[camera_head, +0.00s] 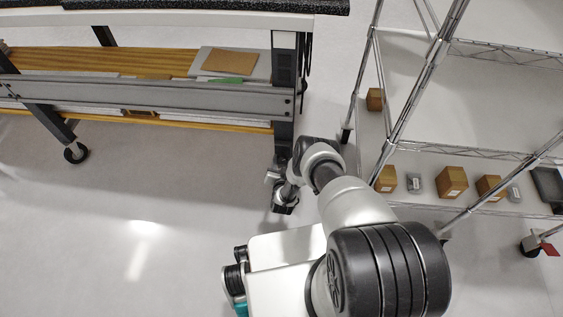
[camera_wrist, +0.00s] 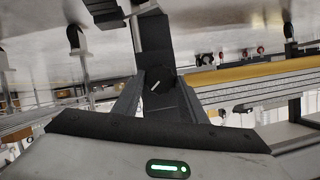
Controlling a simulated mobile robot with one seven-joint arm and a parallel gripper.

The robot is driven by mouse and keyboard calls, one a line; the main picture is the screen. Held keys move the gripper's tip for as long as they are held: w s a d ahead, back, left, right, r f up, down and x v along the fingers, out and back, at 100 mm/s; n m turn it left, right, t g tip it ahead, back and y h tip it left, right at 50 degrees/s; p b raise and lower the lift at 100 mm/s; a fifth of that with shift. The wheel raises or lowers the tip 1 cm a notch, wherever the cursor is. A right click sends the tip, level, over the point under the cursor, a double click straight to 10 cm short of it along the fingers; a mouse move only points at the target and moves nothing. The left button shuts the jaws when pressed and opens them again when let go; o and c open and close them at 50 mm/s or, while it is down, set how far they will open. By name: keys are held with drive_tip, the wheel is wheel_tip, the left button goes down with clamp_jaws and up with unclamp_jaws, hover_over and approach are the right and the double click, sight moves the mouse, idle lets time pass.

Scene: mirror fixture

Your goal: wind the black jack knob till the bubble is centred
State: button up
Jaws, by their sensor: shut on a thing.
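My gripper (camera_wrist: 157,92) is at the foot of the workbench's near right leg. It also shows small in the head view (camera_head: 283,190). In the wrist view its two dark fingers close in from both sides on a black part with a short white mark, which looks like the jack knob (camera_wrist: 160,76). The gripper looks shut on it. In the head view the knob is hidden or too small to tell from the dark leg and gripper. The workbench (camera_head: 180,97) stands at the upper left. I cannot make out a level bubble on it in either view.
A wire shelf rack (camera_head: 412,98) stands close on the right, with several brown boxes (camera_head: 452,183) on its low shelf. A grey panel with a brown board (camera_head: 230,62) lies on the bench's lower shelf. The floor (camera_head: 120,220) left of my arm is clear.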

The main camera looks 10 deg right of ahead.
drive_tip(key=shift+d+m+y, duration=0.1)
drive_tip(key=shift+m+y, duration=0.2)
drive_tip(key=shift+m, duration=0.4)
drive_tip(key=o, duration=1.1)
drive_tip(key=shift+c, duration=0.2)
drive_tip(key=shift+s, duration=0.1)
